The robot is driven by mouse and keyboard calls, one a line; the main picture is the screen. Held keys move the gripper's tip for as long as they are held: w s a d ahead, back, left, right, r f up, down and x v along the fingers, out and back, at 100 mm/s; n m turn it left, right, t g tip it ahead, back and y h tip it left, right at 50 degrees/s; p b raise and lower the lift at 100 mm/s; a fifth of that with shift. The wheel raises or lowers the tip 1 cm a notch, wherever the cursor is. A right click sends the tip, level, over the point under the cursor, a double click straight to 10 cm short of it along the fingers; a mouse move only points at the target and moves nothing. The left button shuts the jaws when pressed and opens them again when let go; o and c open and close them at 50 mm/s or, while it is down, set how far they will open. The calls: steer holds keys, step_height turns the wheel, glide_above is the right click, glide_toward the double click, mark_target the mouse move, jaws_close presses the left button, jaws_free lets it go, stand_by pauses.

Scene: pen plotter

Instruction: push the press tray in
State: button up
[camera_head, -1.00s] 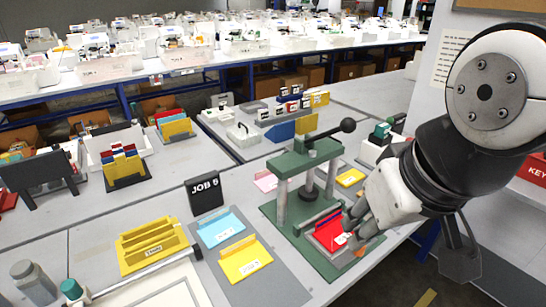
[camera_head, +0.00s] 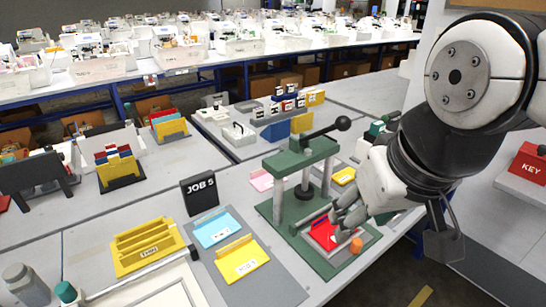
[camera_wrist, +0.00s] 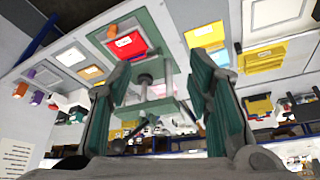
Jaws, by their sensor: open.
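The green press (camera_head: 304,160) stands on its green base with a black ball-ended lever raised to the right. Its grey press tray (camera_head: 341,256) sticks out at the front of the base, carrying a red card (camera_head: 322,235) with a white label. An orange knob (camera_head: 356,245) is at the tray's front end. My gripper (camera_head: 345,215) is above the tray, just behind the knob in the picture. In the wrist view my gripper (camera_wrist: 162,72) is open and empty, with teal pads. The red card (camera_wrist: 127,43) and orange knob (camera_wrist: 112,31) show beyond the fingers, apart from them.
Left of the press lie a blue card (camera_head: 216,229) and a yellow card (camera_head: 240,260) on a grey mat, beside a JOB 5 sign (camera_head: 199,195). A yellow rack (camera_head: 146,245) stands farther left. The table edge is close in front of the tray.

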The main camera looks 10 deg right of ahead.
steer(key=w+d+f+m+g+b, duration=0.25)
steer(key=w+d+f+m, duration=0.35)
steer(key=w, duration=0.6)
steer(key=m+g+b, duration=0.2)
steer(key=m+b, duration=0.2)
steer(key=m, duration=0.1)
glide_above(358, 241)
step_height(358, 241, down, 16)
step_height(358, 241, down, 13)
steer(key=shift+f+b, duration=0.15)
steer(key=shift+b, duration=0.2)
